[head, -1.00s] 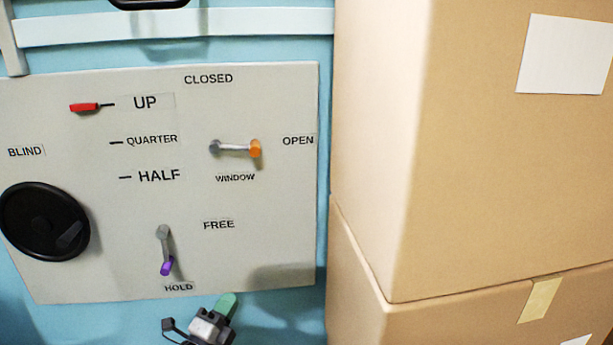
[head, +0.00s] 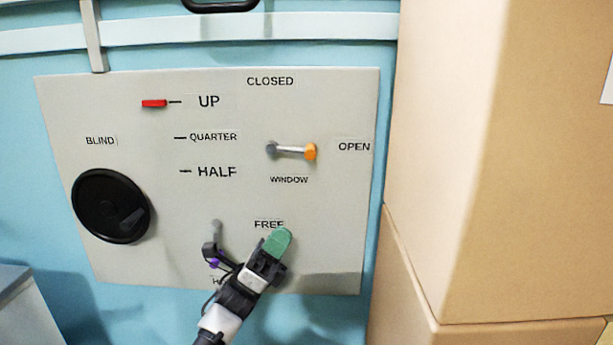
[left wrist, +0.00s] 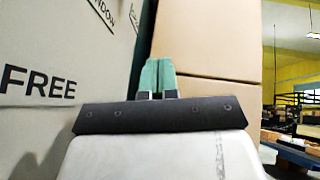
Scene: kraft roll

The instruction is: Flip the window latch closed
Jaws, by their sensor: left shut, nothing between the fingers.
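The window latch (head: 291,151) is a short grey lever with an orange tip on the pale panel (head: 330,220) in the head view. It lies level, its tip pointing right toward the OPEN label (head: 354,147). The CLOSED label (head: 270,81) is above it. My left gripper (head: 277,243) has green fingertips, shut and empty, in front of the FREE label and below the latch. The fingers also show together in the left wrist view (left wrist: 157,78), where the latch is not seen. My right gripper is not in view.
A second lever with a purple tip (head: 214,263), pointing down, is partly hidden by my left arm. A black round knob (head: 110,206) and a red marker (head: 154,103) are at the panel's left. Stacked cardboard boxes (head: 450,150) stand close on the right.

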